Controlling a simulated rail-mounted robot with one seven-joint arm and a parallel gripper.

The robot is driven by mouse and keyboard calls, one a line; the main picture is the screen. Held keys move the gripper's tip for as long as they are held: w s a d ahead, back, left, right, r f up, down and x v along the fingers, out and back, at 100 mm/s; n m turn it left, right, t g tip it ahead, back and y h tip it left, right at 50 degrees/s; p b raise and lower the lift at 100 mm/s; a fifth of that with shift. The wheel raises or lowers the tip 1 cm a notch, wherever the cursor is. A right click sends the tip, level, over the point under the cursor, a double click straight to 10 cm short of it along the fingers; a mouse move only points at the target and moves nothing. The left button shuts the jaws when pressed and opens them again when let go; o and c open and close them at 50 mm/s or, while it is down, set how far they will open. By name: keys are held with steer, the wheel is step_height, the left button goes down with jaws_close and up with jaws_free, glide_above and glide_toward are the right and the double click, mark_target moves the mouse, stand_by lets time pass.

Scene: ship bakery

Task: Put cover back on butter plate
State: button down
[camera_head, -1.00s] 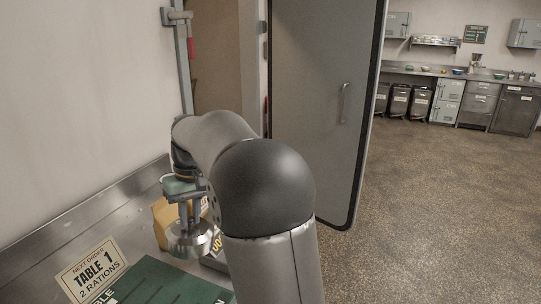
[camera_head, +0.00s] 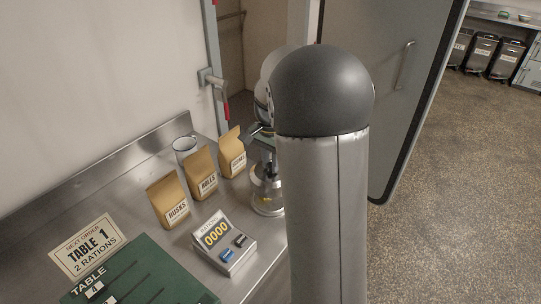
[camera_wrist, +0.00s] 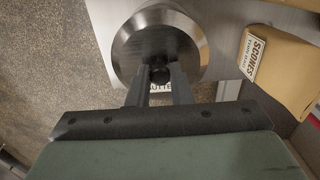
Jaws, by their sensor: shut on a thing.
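My gripper (camera_wrist: 159,76) is shut on the dark knob of the round metal cover (camera_wrist: 133,45), which hangs below the fingers. In the head view the cover (camera_head: 264,171) is partly hidden behind my arm. The butter plate (camera_head: 266,209) shows just below it on the counter, with a small yellowish patch, probably butter. The cover appears to be above the plate and apart from it; the exact gap is hard to tell. In the wrist view the cover hides the plate, and part of a butter label (camera_wrist: 160,87) shows between the fingers.
Paper bags of rusks (camera_head: 168,200), rolls (camera_head: 201,174) and scones (camera_head: 232,153) stand left of the plate, with a mug (camera_head: 184,147) behind. A counter device (camera_head: 224,244) and a green order board (camera_head: 140,272) lie nearer. The counter's right edge is close to the plate.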

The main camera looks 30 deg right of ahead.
mark_target(271, 177)
steer(key=shift+d+f+b, duration=0.1)
steer(key=shift+f+b, duration=1.95)
steer(key=shift+f, duration=1)
steer(key=shift+f, duration=0.2)
steer(key=c, duration=0.7)
jaws_free()
steer(key=shift+c, duration=0.2)
steer(key=shift+r+p, duration=2.65)
steer(key=shift+r, duration=0.9)
